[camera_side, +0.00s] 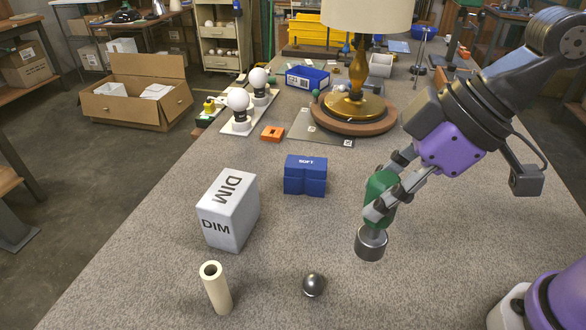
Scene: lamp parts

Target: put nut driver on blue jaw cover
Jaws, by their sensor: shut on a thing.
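My gripper (381,203) is shut on the nut driver. The nut driver (371,241) has a green handle and a wide grey metal socket that points down. It is held above the grey table, to the right of the blue jaw cover; whether the socket touches the table is hard to tell. The blue jaw cover (305,176) is a blue block marked "SOFT", standing on the table left of my gripper and apart from the nut driver. The fingers hide part of the green handle.
A white "DIM" block (229,209), a cream tube (215,287) and a dark shiny ball (313,284) stand on the table (430,290). An orange part (272,133) and a lamp on a round wooden base (352,120) are behind. Table between jaw cover and nut driver is clear.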

